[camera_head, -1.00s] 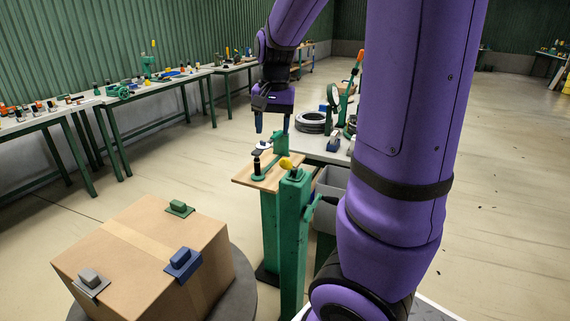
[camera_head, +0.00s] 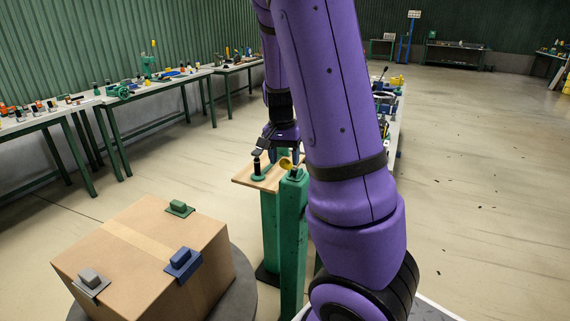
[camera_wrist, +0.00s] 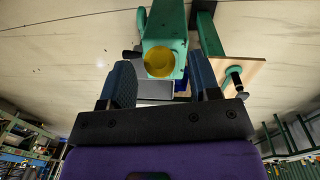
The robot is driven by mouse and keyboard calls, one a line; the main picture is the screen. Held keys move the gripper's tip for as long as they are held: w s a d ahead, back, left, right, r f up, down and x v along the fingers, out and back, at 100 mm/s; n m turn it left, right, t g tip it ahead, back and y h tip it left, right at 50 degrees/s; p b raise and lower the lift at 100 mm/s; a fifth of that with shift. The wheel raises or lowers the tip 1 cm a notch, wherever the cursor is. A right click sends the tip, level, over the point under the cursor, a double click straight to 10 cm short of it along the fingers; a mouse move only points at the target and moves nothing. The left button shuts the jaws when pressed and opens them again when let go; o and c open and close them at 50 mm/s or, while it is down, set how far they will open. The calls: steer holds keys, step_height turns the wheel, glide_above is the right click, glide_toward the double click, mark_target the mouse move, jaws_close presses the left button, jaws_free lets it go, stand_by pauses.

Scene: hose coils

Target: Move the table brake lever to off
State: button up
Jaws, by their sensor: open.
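A green post (camera_head: 292,240) stands beside the round turntable, with a yellow-knobbed lever (camera_head: 286,163) at its top, which I take for the table brake lever. In the wrist view the round yellow knob (camera_wrist: 160,62) lies between my two fingers as seen, with the green post behind it. My gripper (camera_wrist: 161,72) is open, with a finger on either side of the knob and no visible contact. In the head view my gripper (camera_head: 284,152) is at the post top, partly hidden by my arm. The lever's off mark is not visible.
A wooden board (camera_head: 242,180) with an upright black-handled part (camera_head: 257,166) is just left of the post. A cardboard box (camera_head: 130,265) with several small blocks sits on the grey turntable (camera_head: 247,295). A long bench (camera_head: 120,95) runs along the left wall.

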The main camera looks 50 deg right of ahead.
steer(key=shift+f, duration=1.1)
jaws_close()
steer(key=shift+d, duration=0.1)
steer(key=shift+r, duration=0.1)
steer(key=shift+w+d+r+g+y, duration=0.25)
steer(key=shift+d+r+y, duration=0.25)
steer(key=shift+d+y, duration=0.25)
steer(key=shift+w+d+r+g+y, duration=0.1)
steer(key=shift+d+r+g+y, duration=0.15)
steer(key=shift+d+r+y, duration=0.45)
steer(key=d+y, duration=0.2)
steer(key=w+d+r+g+y, duration=0.1)
steer(key=y, duration=0.1)
steer(key=shift+w, duration=0.1)
steer(key=shift+w+d+r, duration=0.1)
steer(key=shift+w+d, duration=0.1)
steer(key=shift+d, duration=0.3)
steer(key=shift+w+d+r, duration=0.1)
steer(key=shift+w+d, duration=0.05)
steer(key=shift+d, duration=0.45)
